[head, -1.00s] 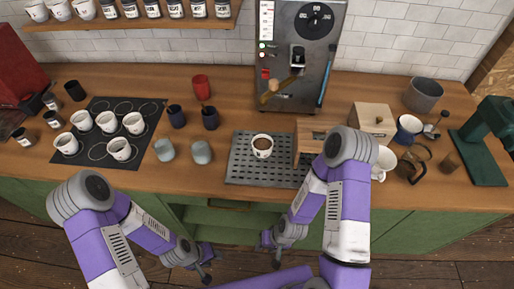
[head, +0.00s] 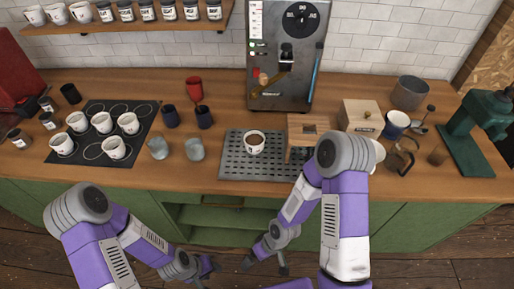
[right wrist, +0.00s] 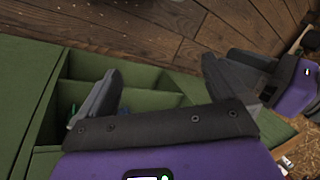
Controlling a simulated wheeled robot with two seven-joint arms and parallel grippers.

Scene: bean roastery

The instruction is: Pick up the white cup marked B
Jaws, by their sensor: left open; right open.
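Several white cups stand on the dark mat (head: 92,155) at the left; one front white cup (head: 115,148) shows a small dark mark. Another white cup (head: 254,142) with brown liquid stands upright on the perforated metal tray (head: 232,165), with a dark mark on its front. I cannot read which mark is B. A further white cup is mostly hidden behind my right arm. My left gripper (head: 211,267) and right gripper (head: 264,265) are open and empty, low in front of the counter, apart from all cups. The right wrist view shows my right gripper's spread fingers (right wrist: 160,88).
Wooden boxes (head: 360,114), a glass jug (head: 402,160) and a green machine (head: 470,135) are at the right. Green cabinet shelves (head: 215,217) lie open below.

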